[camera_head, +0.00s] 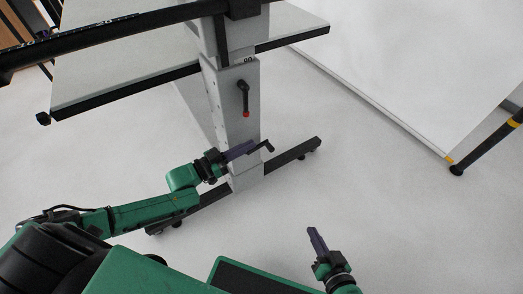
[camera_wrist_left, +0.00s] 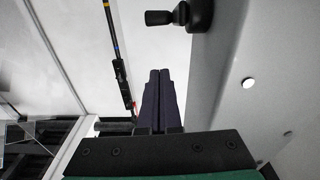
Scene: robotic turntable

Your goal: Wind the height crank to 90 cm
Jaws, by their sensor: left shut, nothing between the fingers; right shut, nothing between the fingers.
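The grey column (camera_head: 232,105) of the stand rises in the middle of the head view, with a dark "90" mark (camera_head: 248,59) near its sleeve's top. The black crank (camera_head: 267,146) sticks out low on the column. In the left wrist view its knob (camera_wrist_left: 158,17) and hub (camera_wrist_left: 198,15) lie beyond my fingertips. My left gripper (camera_head: 250,146) is beside the column's lower part, close to the crank; its purple fingers (camera_wrist_left: 159,74) are shut and empty. I cannot tell from the head view whether they touch it. My right gripper (camera_head: 312,231) is shut and empty over the floor, right of the column.
A black lever with a red tip (camera_head: 244,97) sits higher on the column. A tilted board with a black edge (camera_head: 130,88) is above left. The stand's black foot (camera_head: 292,157) runs along the floor. A large white panel (camera_head: 410,70) stands right. Floor around my right gripper is clear.

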